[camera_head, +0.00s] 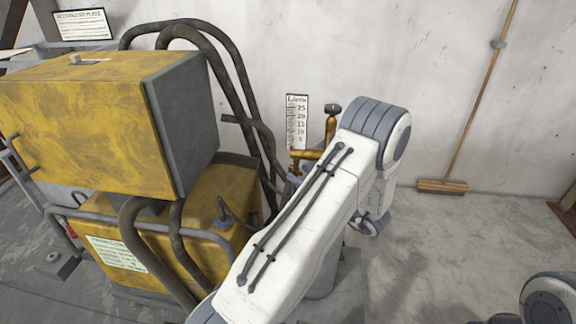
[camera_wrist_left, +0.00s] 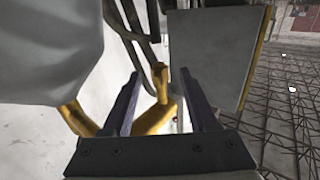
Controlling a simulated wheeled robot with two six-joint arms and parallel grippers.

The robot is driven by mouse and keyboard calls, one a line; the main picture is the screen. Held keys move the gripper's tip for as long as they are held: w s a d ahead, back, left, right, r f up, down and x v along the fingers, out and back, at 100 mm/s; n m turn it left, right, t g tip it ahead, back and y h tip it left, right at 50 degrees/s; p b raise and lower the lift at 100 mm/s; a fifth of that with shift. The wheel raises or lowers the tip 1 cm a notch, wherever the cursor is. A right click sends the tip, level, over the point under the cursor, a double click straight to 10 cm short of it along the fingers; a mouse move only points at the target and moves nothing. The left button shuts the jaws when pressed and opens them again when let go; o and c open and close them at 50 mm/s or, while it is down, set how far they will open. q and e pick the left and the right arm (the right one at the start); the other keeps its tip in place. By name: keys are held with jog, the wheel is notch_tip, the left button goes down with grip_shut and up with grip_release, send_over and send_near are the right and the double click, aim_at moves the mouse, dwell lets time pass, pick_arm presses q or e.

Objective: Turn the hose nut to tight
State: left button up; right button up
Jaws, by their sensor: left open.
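My left gripper (camera_wrist_left: 159,74) is open, with its two dark fingers apart in the left wrist view. A yellow-brass pipe (camera_wrist_left: 153,120) with a short upright end (camera_wrist_left: 160,76) shows between and behind the fingers, with no visible contact. In the head view, my white left arm (camera_head: 310,215) covers most of its gripper. Brass fittings (camera_head: 308,155) show just left of the arm's upper end, beside the dark hoses (camera_head: 240,75). I cannot tell for certain which part is the hose nut, or how tight it is.
A yellow machine (camera_head: 80,120) with a grey side panel (camera_head: 185,125) stands at the left. A level scale (camera_head: 297,115) is behind the fittings. A broom (camera_head: 442,187) leans on the wall at the right. The floor (camera_head: 440,245) right of my arm is mostly clear.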

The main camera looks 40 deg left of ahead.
pick_arm(q)
jog(key=a, duration=0.6)
jog(key=shift+w+p, duration=0.35)
jog(key=shift+p, duration=0.1)
grip_shut()
